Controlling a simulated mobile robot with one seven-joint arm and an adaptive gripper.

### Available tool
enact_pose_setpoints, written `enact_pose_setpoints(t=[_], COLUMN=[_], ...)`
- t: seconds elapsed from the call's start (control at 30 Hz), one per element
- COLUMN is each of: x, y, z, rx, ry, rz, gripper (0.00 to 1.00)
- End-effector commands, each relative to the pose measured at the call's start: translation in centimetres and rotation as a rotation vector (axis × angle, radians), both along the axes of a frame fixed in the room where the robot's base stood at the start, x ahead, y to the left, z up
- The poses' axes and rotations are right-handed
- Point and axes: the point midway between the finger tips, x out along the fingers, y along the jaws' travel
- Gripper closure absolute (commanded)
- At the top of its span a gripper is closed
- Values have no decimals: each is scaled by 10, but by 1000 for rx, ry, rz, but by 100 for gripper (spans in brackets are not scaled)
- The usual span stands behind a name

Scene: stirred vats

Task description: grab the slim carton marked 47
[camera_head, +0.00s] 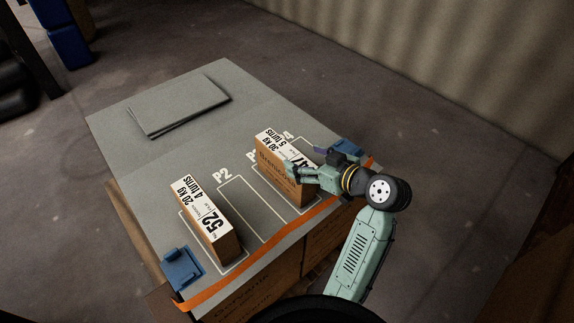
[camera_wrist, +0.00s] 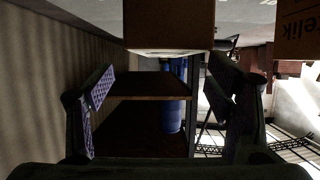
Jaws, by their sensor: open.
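The slim carton marked 47 (camera_head: 276,170) stands upright on the grey table top, with a white label reading 30 kg, 5 turns on top and brown sides. My gripper (camera_head: 293,169) is open at its right side in the head view and overlaps its label, hiding part of it. In the wrist view my gripper (camera_wrist: 163,88) has its two fingers spread apart with nothing held between them. A brown box end, likely this carton, hangs into the top middle of that view beyond the fingers. I cannot tell whether a finger touches the carton.
Another carton, marked 52 (camera_head: 207,222), stands to the left in an outlined bay. A blue bracket (camera_head: 182,270) sits at the near left corner, another (camera_head: 346,147) beyond my gripper. An orange strip (camera_head: 262,252) edges the table. A flat grey slab (camera_head: 178,105) lies behind.

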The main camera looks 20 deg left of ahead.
Motion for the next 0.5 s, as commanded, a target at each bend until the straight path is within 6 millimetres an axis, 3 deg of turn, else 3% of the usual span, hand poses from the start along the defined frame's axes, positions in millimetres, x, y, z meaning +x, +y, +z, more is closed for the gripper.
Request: enact_pose_setpoints(t=[0.5], x=[26], y=[53], z=[-19], rx=[0], ry=[2], rz=[2], gripper=[27])
